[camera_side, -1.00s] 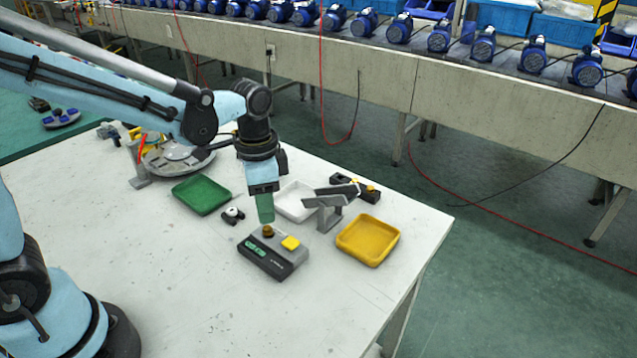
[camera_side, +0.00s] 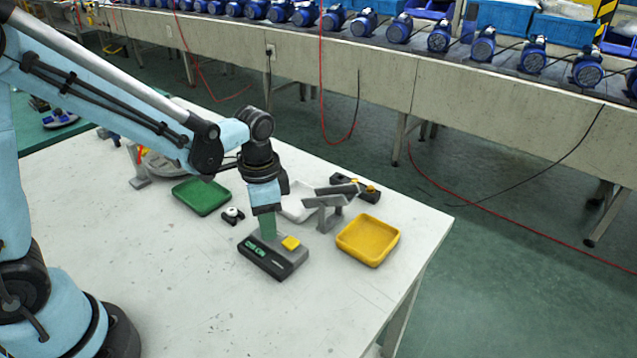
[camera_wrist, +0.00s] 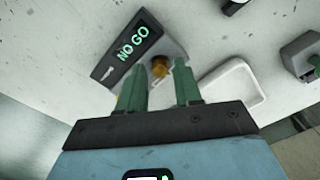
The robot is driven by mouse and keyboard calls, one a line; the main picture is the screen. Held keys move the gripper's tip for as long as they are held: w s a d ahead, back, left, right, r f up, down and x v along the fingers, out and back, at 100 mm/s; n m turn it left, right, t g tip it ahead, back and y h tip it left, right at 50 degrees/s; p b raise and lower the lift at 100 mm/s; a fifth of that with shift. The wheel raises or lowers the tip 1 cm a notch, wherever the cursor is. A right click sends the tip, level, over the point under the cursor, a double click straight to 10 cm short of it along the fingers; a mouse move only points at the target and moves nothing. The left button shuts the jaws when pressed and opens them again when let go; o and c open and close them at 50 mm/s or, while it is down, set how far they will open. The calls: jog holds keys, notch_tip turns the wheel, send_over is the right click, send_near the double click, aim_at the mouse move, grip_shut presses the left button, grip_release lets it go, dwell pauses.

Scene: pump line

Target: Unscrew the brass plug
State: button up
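The brass plug (camera_wrist: 160,67) shows in the wrist view on top of a dark and grey gauge box (camera_side: 273,260). Lit green letters on the box read NO GO in the wrist view. My gripper (camera_side: 267,230) points down at the box in the side view, and its green fingers hide the plug there. In the wrist view my gripper (camera_wrist: 160,65) is open, with a finger on each side of the plug and gaps visible. I cannot tell whether the fingertips are level with the plug.
A yellow button (camera_side: 291,243) sits on the box's right side. A grey stand (camera_side: 330,208) and a white tray (camera_side: 299,212) are close behind my gripper. A yellow tray (camera_side: 368,240) is right, a green tray (camera_side: 201,196) left. The table front (camera_side: 180,290) is clear.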

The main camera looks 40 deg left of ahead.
grip_shut()
jog(key=n, duration=0.7)
grip_release()
jog(key=shift+r, duration=0.1)
jog(key=shift+r, duration=2.2)
